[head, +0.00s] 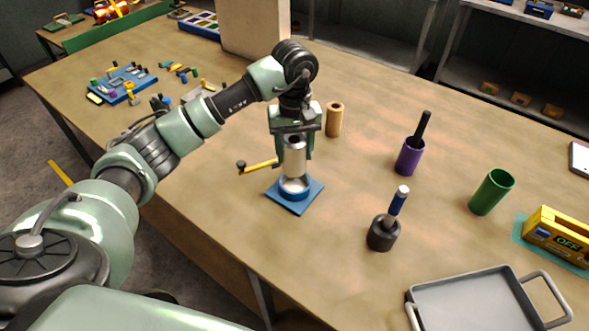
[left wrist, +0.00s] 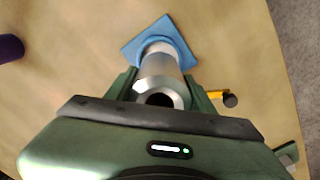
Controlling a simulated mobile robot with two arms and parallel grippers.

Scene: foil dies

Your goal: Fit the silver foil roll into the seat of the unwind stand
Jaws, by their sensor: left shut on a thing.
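The silver foil roll (head: 294,160) is upright between the fingers of my left gripper (head: 292,150), which is shut on it. In the left wrist view the roll (left wrist: 160,76) shows its dark open bore toward the camera. The unwind stand (head: 294,204) has a flat blue base and a round blue seat (head: 294,192). The roll is over the seat, and its lower end meets a wider silver part there. I cannot tell how deep it sits. The stand's blue base also shows in the left wrist view (left wrist: 133,50). My right gripper is not in view.
A yellow bar with a dark knob (head: 258,165) juts left beside the roll. A tan roll (head: 334,120) stands behind. A purple cup (head: 409,157), a dark holder (head: 382,234), a green cup (head: 492,193) and a grey tray (head: 465,296) stand to the right. Table in front is clear.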

